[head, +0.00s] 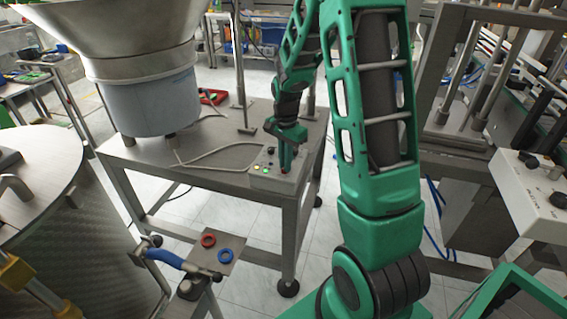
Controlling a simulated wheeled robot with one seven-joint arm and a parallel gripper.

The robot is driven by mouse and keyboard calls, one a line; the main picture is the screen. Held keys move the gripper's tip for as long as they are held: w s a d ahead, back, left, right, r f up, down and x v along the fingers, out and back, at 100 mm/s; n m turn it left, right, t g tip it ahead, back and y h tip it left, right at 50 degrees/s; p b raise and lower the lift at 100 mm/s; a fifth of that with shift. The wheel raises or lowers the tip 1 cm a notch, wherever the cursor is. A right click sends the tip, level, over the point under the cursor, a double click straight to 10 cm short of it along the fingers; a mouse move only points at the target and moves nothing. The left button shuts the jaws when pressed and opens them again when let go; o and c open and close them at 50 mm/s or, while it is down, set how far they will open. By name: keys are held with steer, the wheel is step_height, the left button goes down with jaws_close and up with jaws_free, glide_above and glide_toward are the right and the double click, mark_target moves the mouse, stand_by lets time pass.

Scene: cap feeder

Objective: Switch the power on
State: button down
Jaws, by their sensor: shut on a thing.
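A small grey control box (262,182) sits at the front right corner of the metal table. Small lit lamps, yellow and green, show on its top at the left, with a dark knob behind them. My gripper (286,167) points down over the right part of the box, its fingertips at the box's top. It is shut on the power switch there, which the fingers hide. I cannot tell which way the switch is turned.
A large bowl feeder (143,85) stands on the metal table (150,155), left of the box. A cable (212,160) runs across the tabletop. Red and blue rings (208,240) lie on a small plate in front. A machine frame (465,130) stands at the right.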

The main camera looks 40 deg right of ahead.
steer(key=shift+w+a+m, duration=0.15)
steer(key=shift+m, duration=0.45)
steer(key=c, duration=1.9)
jaws_free()
steer(key=shift+o, duration=0.2)
steer(key=shift+r, duration=0.1)
step_height(320, 180, up, 11)
steer(key=shift+f, duration=0.2)
